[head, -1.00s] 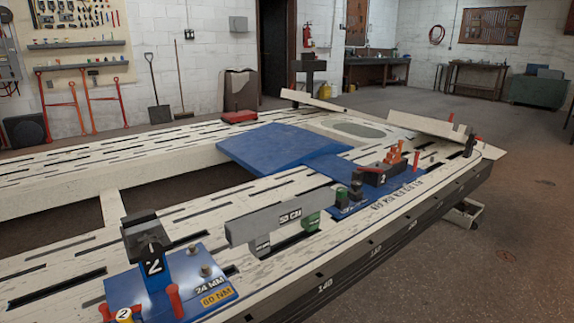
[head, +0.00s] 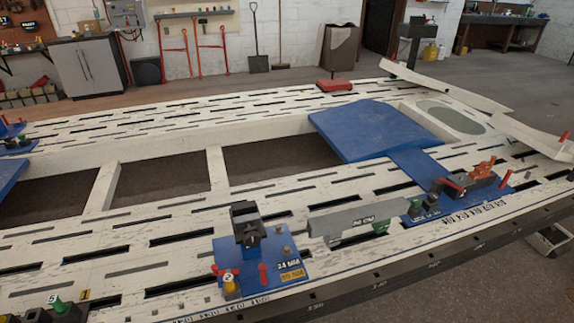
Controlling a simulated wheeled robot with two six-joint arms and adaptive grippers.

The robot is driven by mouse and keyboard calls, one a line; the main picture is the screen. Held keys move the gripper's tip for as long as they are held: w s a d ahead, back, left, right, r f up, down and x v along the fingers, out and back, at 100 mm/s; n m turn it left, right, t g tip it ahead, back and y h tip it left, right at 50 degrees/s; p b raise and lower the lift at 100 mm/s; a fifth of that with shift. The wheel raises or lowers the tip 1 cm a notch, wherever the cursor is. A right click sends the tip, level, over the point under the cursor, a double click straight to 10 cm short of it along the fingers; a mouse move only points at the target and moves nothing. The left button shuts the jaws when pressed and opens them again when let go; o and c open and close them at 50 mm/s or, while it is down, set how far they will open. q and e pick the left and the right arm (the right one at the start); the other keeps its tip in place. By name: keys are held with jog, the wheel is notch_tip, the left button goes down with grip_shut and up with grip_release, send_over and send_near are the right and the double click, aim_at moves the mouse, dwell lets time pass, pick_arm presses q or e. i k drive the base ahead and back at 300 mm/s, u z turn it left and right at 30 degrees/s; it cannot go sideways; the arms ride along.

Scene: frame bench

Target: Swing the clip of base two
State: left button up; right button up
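Base two is a blue plate (head: 262,258) on the near rail of the white bench. A dark upright clamp piece (head: 246,226) stands on it. A yellow tag marked 2 (head: 229,284) and red pins (head: 263,274) are at its front side, and bolts sit on its right part. Its labels (head: 291,274) are at the front right corner. I cannot tell which part is the clip or how it is turned. Neither of my grippers is in this view.
A grey bar (head: 356,219) lies just right of base two. Another blue base (head: 460,192) with red and orange parts is farther right. The slotted bench top (head: 130,240) between is clear.

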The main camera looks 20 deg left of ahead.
aim_at(216, 271)
jog(key=u, duration=1.2)
jog(key=k, duration=0.65)
jog(key=z, duration=0.6)
jog(key=i, duration=1.2)
